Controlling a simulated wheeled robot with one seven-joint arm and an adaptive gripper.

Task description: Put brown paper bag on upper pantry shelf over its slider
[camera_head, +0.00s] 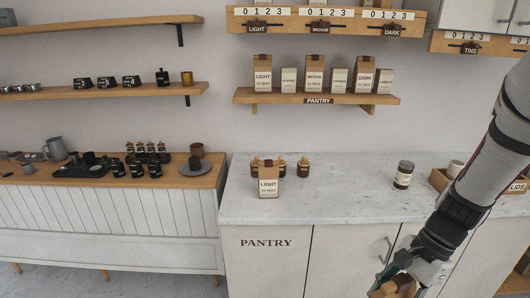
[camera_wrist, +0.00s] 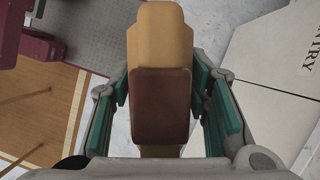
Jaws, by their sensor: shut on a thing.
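My gripper (camera_head: 400,281) is low at the right in the head view, in front of the white cabinet doors and below the counter top. In the wrist view my gripper (camera_wrist: 163,92) has its teal-padded fingers on both sides of a tan thing with a dark brown patch, which looks like a brown paper bag (camera_wrist: 160,40). Its label does not show. Sliders marked LIGHT (camera_head: 257,28), MEDIUM (camera_head: 320,28) and DARK (camera_head: 391,30) are on the board above.
A LIGHT bag (camera_head: 268,184) stands on the marble counter (camera_head: 340,190), before several small dark bottles. A dark jar (camera_head: 404,175) and a wooden box (camera_head: 438,180) are farther right. The counter's middle is clear. A sideboard with cups (camera_head: 120,168) is at the left.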

